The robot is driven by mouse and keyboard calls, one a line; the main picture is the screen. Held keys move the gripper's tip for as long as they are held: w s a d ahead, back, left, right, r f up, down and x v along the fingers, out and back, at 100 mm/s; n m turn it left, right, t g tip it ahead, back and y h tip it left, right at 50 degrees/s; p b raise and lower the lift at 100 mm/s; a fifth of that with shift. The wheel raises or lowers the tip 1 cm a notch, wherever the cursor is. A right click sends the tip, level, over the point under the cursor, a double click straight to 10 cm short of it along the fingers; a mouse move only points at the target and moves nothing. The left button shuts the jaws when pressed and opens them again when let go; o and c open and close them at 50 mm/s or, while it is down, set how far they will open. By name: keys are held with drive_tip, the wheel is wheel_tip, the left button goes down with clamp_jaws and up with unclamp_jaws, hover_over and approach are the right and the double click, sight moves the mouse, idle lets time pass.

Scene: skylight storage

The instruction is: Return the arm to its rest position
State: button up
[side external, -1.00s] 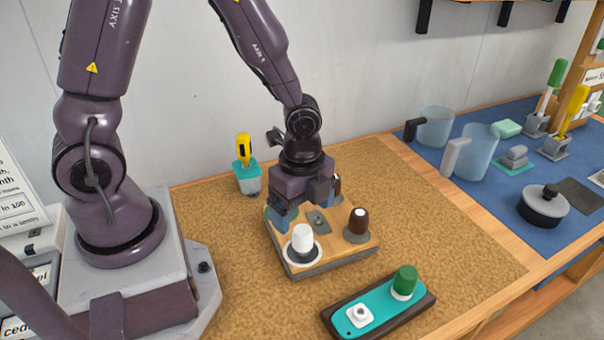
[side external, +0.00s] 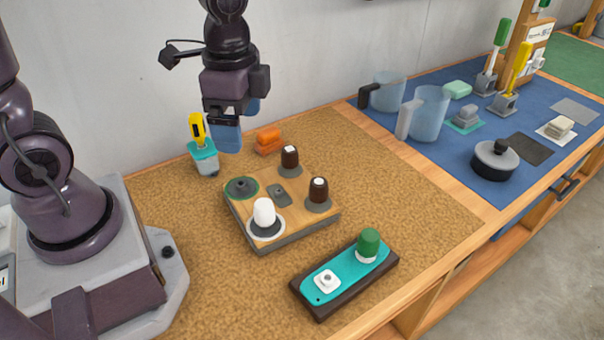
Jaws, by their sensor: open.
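My gripper (side external: 238,122) hangs above the cork-topped bench (side external: 400,215), toward the wall and up from the wooden block. Its blue-padded fingers point down and are open, with nothing seen between them. The wooden block (side external: 235,210) stands apart below it.
A yellow-handled tool in a teal holder (side external: 205,158) and an orange object (side external: 268,140) stand near my gripper. A teal-topped tray (side external: 340,280) with a green knob (side external: 369,243) lies in front. Jugs (side external: 428,112) and a lidded pot (side external: 494,160) stand on the blue mat.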

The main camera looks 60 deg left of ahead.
drive_tip(key=s+a+r+n+t, duration=0.2)
drive_tip(key=s+r+n+t, duration=0.3)
drive_tip(key=r+n, duration=0.3)
wheel_tip(320, 180, up, 2)
drive_tip(key=shift+s+r+n+t, duration=0.15)
drive_tip(key=shift+s+n+t, duration=0.15)
drive_tip(key=shift+s, duration=0.4)
drive_tip(key=shift+c, duration=0.4)
